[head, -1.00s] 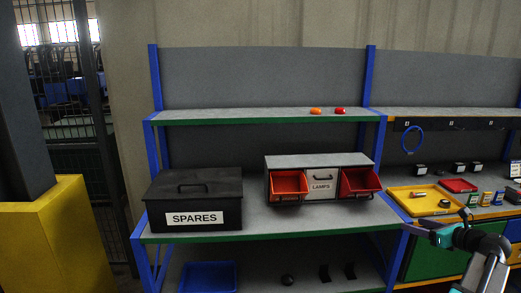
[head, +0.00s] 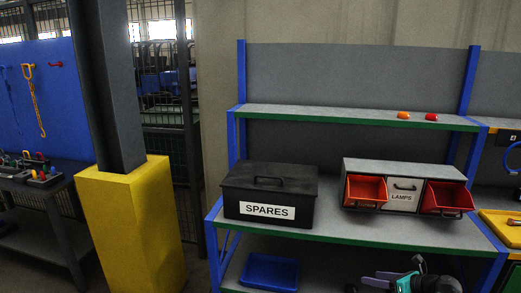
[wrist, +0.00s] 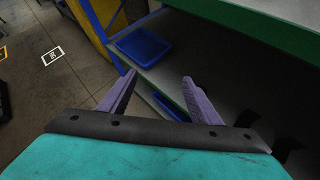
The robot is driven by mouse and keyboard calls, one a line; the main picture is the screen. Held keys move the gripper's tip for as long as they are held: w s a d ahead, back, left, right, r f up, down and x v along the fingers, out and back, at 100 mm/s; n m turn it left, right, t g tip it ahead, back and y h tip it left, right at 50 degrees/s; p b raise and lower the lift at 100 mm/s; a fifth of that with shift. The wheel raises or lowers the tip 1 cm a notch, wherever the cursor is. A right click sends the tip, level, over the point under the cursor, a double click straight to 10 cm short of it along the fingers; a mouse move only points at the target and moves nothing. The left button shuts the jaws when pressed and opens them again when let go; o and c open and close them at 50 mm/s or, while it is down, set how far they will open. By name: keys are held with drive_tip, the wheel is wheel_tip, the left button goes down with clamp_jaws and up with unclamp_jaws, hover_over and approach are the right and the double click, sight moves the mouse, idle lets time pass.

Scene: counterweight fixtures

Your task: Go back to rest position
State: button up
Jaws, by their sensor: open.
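My gripper (wrist: 158,92) is open in the wrist view, its two purple fingers apart with nothing between them. In the head view my gripper (head: 374,281) shows low at the bottom right, in front of the lower part of the shelving unit. A black box labelled SPARES (head: 268,179) stands closed on the middle shelf. Beside it is a grey cabinet (head: 404,170) with a closed LAMPS drawer (head: 402,196) between two red bins that stick out. My gripper is apart from all of these.
A blue tray (head: 271,270) lies on the lowest shelf; it also shows in the wrist view (wrist: 142,46). A yellow-based pillar (head: 130,225) stands left of the shelving. An orange and a red item (head: 432,117) lie on the top shelf.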

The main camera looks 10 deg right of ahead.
drive_tip(key=s+a+f+n+g+y+b, duration=0.1)
drive_tip(key=s+a+f+n+g, duration=0.25)
drive_tip(key=a+f, duration=0.7)
drive_tip(key=s+a+f+n+g, duration=0.4)
drive_tip(key=a+f, duration=0.3)
drive_tip(key=a, duration=0.6)
drive_tip(key=s+a+f+n+g+y+b, duration=0.1)
drive_tip(key=s+a+f+n+g, duration=0.3)
drive_tip(key=a+f, duration=0.6)
drive_tip(key=s+a+f+n+g+h, duration=0.1)
drive_tip(key=s+a+f+n+h, duration=0.2)
drive_tip(key=s, duration=0.5)
drive_tip(key=s+a+f+n+g, duration=0.2)
drive_tip(key=s+a+f+n, duration=0.25)
drive_tip(key=s, duration=0.35)
drive_tip(key=s+d+f+n+g+h, duration=0.1)
drive_tip(key=s+d+n+h, duration=0.3)
drive_tip(key=s+d+n, duration=0.4)
drive_tip(key=shift+s+f+n+h+b, duration=0.15)
drive_tip(key=shift+f+n+h+b, duration=0.2)
drive_tip(key=shift+n, duration=2.75)
drive_tip(key=shift+g, duration=0.25)
